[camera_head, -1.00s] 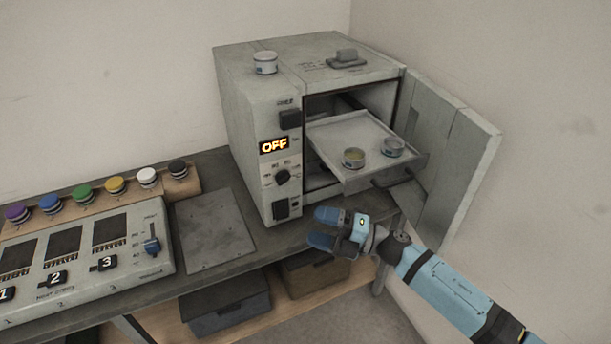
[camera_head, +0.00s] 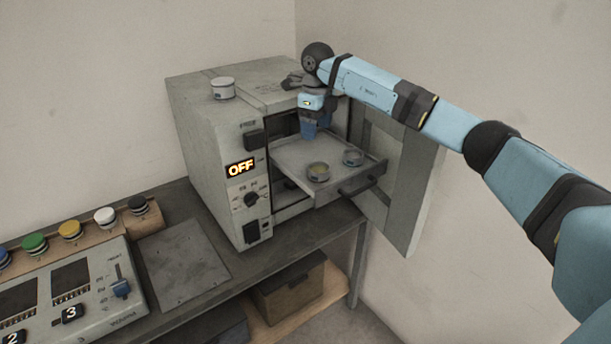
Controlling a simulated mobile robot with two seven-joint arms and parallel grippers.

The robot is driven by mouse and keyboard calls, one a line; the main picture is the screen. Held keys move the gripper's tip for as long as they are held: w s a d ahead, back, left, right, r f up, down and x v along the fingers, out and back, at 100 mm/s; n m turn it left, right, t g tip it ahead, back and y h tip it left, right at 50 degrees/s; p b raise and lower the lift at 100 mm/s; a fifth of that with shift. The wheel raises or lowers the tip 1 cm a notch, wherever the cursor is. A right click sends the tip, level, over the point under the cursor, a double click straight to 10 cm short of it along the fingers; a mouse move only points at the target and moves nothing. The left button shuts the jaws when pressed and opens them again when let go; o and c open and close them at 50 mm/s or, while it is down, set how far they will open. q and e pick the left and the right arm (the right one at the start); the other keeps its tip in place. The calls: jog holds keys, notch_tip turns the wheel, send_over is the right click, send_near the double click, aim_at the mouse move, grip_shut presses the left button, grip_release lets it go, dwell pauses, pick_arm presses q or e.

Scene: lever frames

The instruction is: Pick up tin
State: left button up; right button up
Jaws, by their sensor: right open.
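Two small round open tins sit on the pulled-out tray (camera_head: 292,155) of the grey oven. The nearer tin (camera_head: 318,172) has yellowish contents and the farther tin (camera_head: 353,158) looks grey inside. A third, closed pale tin (camera_head: 223,88) stands on top of the oven. My right gripper (camera_head: 309,132) points down above the back part of the tray, behind the nearer tin. Its jaws are open, with nothing visible between them. My left gripper is out of view.
The oven (camera_head: 210,150) shows OFF and its door (camera_head: 412,190) stands open at the right. A flat metal plate (camera_head: 183,262) lies on the bench. A control panel (camera_head: 70,290) and several coloured knobs are at the left. A box (camera_head: 288,290) sits on the lower shelf.

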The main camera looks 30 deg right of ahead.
jog(key=p, duration=0.2)
send_over(318, 170)
jog(key=f, duration=0.8)
jog(key=shift+a, duration=0.2)
jog(key=shift+s+f, duration=0.1)
jog(key=shift+f, duration=0.45)
notch_tip(318, 170, down, 4)
jog(key=shift+d+r+p, duration=0.15)
jog(key=shift+p, duration=0.6)
jog(key=shift+f, duration=0.35)
jog(key=shift+c, duration=0.5)
jog(key=c, duration=0.6)
